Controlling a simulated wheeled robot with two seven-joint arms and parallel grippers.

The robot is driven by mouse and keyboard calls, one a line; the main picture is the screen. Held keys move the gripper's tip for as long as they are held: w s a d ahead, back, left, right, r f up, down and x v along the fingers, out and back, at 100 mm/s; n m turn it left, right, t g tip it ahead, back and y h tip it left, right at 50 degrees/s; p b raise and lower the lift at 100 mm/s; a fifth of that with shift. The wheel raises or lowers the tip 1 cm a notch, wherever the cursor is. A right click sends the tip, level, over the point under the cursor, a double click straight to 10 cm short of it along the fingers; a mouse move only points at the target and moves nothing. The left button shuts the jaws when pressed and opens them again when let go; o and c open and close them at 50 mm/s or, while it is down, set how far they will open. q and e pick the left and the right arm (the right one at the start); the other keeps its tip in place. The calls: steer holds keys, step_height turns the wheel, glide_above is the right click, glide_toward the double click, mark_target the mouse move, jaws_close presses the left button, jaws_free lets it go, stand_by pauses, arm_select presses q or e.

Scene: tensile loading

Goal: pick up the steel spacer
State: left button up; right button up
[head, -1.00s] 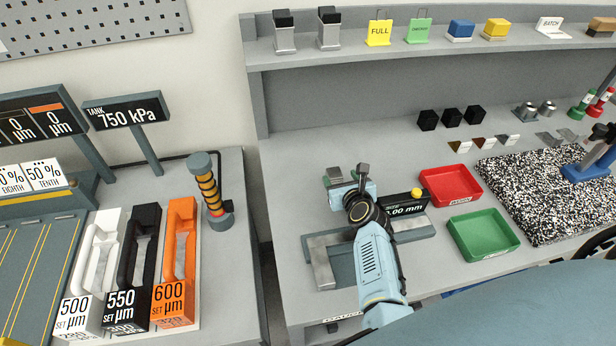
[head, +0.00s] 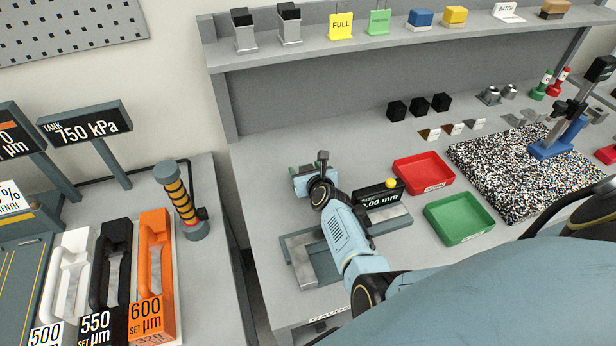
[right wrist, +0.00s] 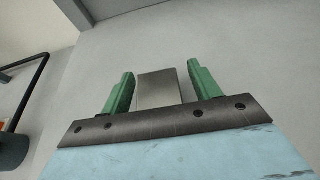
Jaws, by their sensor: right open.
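The steel spacer shows in the right wrist view as a plain grey block (right wrist: 158,90) between the two green fingers of my right gripper (right wrist: 160,88). The fingers are open, with a narrow gap on each side of the block. In the head view my right gripper (head: 303,172) is low over the grey bench, behind the left part of the gauge fixture. A small grey patch by the fingers there is too small to tell from the fingers. My left gripper is not in view.
The gauge fixture (head: 300,262) with a size display (head: 380,197) stands close to my right arm. A red tray (head: 423,173) and a green tray (head: 460,218) lie to its right. Black cubes (head: 419,106) are behind. Bench left of the gripper is clear.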

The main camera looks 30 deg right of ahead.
steer(key=c, duration=1.3)
steer(key=shift+r, duration=0.1)
jaws_close()
